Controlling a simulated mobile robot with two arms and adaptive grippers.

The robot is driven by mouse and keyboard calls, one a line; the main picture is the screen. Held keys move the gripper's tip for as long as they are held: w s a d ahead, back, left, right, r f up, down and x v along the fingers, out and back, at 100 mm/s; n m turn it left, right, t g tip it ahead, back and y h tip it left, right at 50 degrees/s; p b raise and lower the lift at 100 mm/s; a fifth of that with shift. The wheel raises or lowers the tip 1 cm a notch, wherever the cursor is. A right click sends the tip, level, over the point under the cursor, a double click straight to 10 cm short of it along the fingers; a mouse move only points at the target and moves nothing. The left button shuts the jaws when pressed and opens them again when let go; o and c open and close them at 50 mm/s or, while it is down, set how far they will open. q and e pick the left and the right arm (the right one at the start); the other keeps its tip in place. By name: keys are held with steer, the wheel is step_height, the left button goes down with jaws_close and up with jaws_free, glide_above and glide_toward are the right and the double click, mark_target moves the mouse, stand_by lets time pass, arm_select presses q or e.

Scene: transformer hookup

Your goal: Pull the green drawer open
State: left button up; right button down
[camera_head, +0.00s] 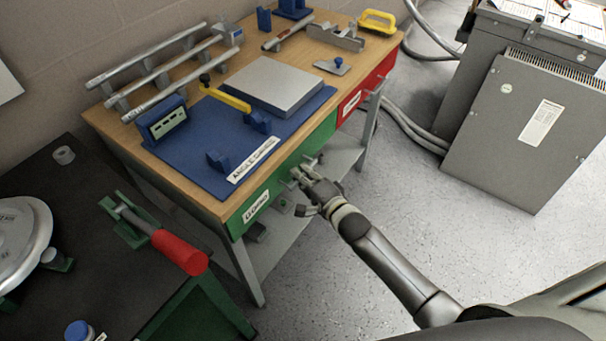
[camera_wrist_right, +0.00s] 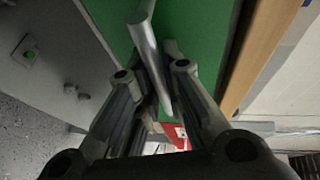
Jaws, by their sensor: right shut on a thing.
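The green drawer (camera_head: 283,180) is in the front of the wooden workbench, in the middle of the head view. Its front looks flush with the bench, and it carries a white label at its left end. My right gripper (camera_head: 306,177) is at the drawer's silver handle. In the right wrist view the handle (camera_wrist_right: 150,60) is a metal bar that runs down between the fingers of my right gripper (camera_wrist_right: 157,85), with the green drawer front (camera_wrist_right: 195,35) behind it. The gripper is shut on the handle. My left gripper is not in view.
A red drawer (camera_head: 367,90) is right of the green one. A blue mat (camera_head: 205,165) with a metal plate lies on the bench top (camera_head: 130,140). A dark table with a red-handled tool (camera_head: 180,250) stands at left. A grey cabinet (camera_head: 515,140) stands at right. The floor (camera_head: 430,220) between is clear.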

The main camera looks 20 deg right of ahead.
steer(key=s+d+p, duration=0.7)
steer(key=s+d, duration=1)
steer(key=s, duration=0.5)
steer(key=shift+d, duration=0.1)
steer(key=c, duration=1.8)
jaws_free()
steer(key=v, duration=1.2)
